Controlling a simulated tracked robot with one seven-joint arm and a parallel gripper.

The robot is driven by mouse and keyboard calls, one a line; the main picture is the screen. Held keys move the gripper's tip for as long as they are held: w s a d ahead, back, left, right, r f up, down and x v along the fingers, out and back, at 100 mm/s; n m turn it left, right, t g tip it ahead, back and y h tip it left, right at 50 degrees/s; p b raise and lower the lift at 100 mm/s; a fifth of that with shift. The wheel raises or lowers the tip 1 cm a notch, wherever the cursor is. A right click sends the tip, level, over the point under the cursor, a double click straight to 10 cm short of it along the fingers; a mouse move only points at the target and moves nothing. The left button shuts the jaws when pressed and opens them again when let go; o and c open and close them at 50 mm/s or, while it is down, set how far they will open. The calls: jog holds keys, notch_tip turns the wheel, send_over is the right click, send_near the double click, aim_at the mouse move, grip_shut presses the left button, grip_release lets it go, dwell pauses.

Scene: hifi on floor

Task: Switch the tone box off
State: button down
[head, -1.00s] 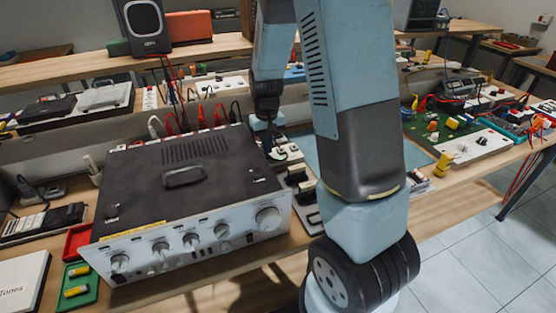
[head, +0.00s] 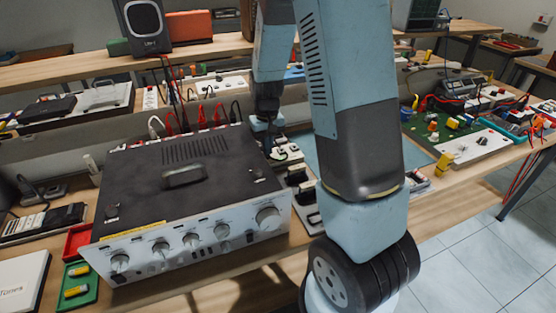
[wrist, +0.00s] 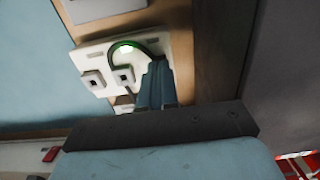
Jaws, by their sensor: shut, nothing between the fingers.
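A small white panel (wrist: 115,65) fills the upper middle of the wrist view. It carries a lit green lamp (wrist: 126,49) and two square switches, one of them here (wrist: 123,75). A dark green wire curves beside them. My gripper (wrist: 157,80) is shut and empty, with its fingertips over the panel's right part; I cannot tell whether they touch it. In the head view the panel (head: 287,153) is partly hidden behind my gripper (head: 268,123), right of a large black-topped box with silver knobs (head: 185,215). I cannot read which is labelled the tone box.
The large box stands close left of my gripper, with red, white and black plugs (head: 175,132) behind it. A green circuit board (head: 440,130) and loose parts lie to the right. A red tray (head: 77,241) and green tray (head: 80,285) stand at the left.

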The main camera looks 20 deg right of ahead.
notch_tip(320, 180, up, 7)
dwell(0.8)
jog(key=shift+f, duration=0.1)
dwell(0.4)
jog(key=s+r+t, duration=0.5)
jog(key=s+r, duration=1.5)
jog(key=s, duration=0.4)
jog(key=shift+a+t, duration=0.3)
jog(key=shift+a, duration=0.15)
